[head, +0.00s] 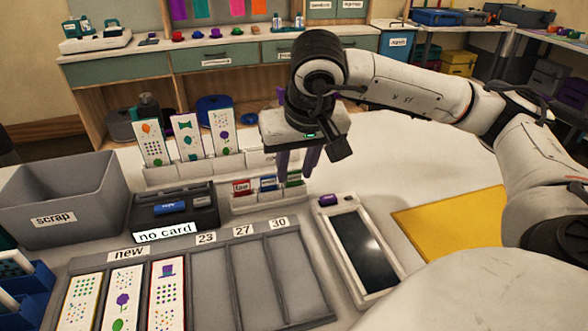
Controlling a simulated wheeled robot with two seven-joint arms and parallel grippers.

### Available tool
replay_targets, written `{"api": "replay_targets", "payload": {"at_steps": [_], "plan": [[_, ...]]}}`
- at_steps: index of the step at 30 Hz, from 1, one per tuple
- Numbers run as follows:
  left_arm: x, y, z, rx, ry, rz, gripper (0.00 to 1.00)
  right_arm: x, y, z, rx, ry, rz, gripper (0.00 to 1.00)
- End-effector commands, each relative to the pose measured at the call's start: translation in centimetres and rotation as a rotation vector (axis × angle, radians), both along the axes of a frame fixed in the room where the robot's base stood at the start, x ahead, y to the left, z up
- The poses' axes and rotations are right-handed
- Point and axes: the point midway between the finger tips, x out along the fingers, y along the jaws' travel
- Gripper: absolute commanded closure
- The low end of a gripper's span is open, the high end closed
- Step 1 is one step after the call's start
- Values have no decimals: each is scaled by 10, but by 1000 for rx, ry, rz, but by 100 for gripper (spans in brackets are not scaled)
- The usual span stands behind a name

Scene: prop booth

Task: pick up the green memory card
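The green memory card (293,179) stands in a small white holder (262,201), at the right end of a row with a red card (241,186) and a blue card (267,184). My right gripper (296,168) reaches in from the right and points down at the green card. Its two purple fingers are apart, one to each side of the card's upper part in the picture. The fingers hide some of the card, and I cannot tell whether they touch it. My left gripper is not in view.
A white handheld device (327,224) with a dark screen lies right of the holder. A card reader (172,212) marked "no card" and a grey scrap bin (62,197) stand left. A grey tray (200,262) with patterned strips is in front. A yellow mat (455,225) lies right.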

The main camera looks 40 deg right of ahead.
Motion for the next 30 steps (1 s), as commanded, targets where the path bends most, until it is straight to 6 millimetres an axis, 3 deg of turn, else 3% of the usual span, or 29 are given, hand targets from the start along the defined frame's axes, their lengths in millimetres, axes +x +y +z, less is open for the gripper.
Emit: {"api": "replay_targets", "payload": {"at_steps": [5, 8, 19, 30], "plan": [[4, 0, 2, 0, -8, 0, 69, 0, 0, 0, 0, 0, -1, 70], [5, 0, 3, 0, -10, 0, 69, 0, 0, 0, 0, 0, -1, 84], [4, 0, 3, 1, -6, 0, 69, 1, 0, 6, -1, -2, -1, 84], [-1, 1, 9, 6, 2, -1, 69, 1, 1, 74, 2, -5, 1, 84]]}}
